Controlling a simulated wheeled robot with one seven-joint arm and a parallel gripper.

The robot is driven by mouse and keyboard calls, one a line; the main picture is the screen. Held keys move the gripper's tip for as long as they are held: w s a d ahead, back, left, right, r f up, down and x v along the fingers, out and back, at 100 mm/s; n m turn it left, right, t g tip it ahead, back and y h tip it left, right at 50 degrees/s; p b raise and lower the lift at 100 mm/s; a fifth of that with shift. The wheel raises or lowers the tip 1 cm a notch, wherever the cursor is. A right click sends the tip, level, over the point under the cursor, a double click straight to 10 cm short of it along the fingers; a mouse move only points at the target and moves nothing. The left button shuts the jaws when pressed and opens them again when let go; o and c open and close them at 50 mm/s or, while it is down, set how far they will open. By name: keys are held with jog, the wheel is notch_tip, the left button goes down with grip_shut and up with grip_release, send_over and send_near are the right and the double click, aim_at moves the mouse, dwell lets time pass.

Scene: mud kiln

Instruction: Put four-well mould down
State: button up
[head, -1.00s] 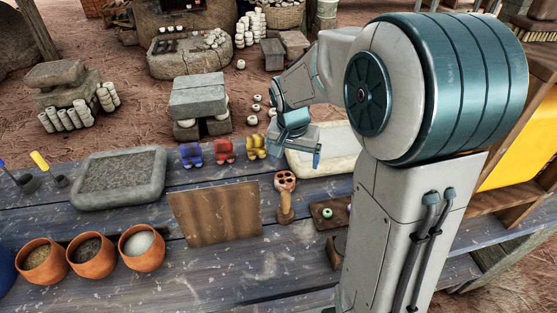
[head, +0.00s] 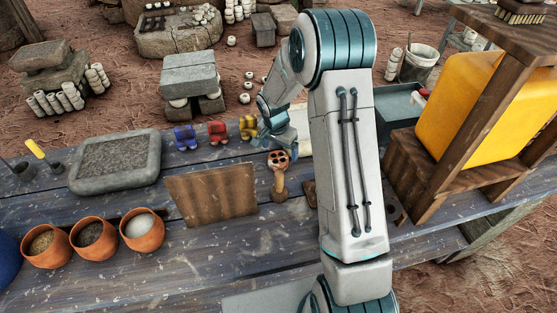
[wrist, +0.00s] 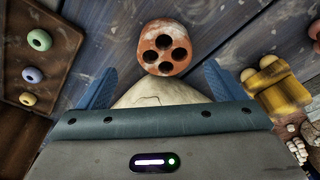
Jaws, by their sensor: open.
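The four-well mould (head: 278,158) is a reddish clay head with dark round holes on a tan handle. It stands upright on the blue-grey bench, beside the right edge of the brown board. In the wrist view the mould (wrist: 164,47) shows its holed top facing the camera, ahead of the fingertips and roughly centred between them. My gripper (wrist: 158,78) is open, with a blue finger on each side and nothing held. In the head view my gripper (head: 275,132) is just behind the mould; my arm hides part of it.
Blue, red and yellow objects (head: 217,132) stand in a row behind the board (head: 212,193). A tray of beads (wrist: 58,50) lies on the other side of the mould, mostly hidden by my arm in the head view. Clay bowls (head: 92,239) stand at the left front.

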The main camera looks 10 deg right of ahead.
aim_at(278, 158)
jog(key=shift+w+a+f+p, duration=0.15)
jog(key=shift+f+p, duration=0.3)
jog(key=shift+f, duration=0.65)
jog(key=shift+w+a+f+p, duration=0.1)
jog(key=shift+f+p, duration=0.3)
jog(key=shift+f, duration=0.7)
jog(key=shift+w+d+f, duration=0.1)
jog(key=shift+f, duration=0.65)
jog(key=c, duration=1.3)
jog(key=shift+r, duration=0.1)
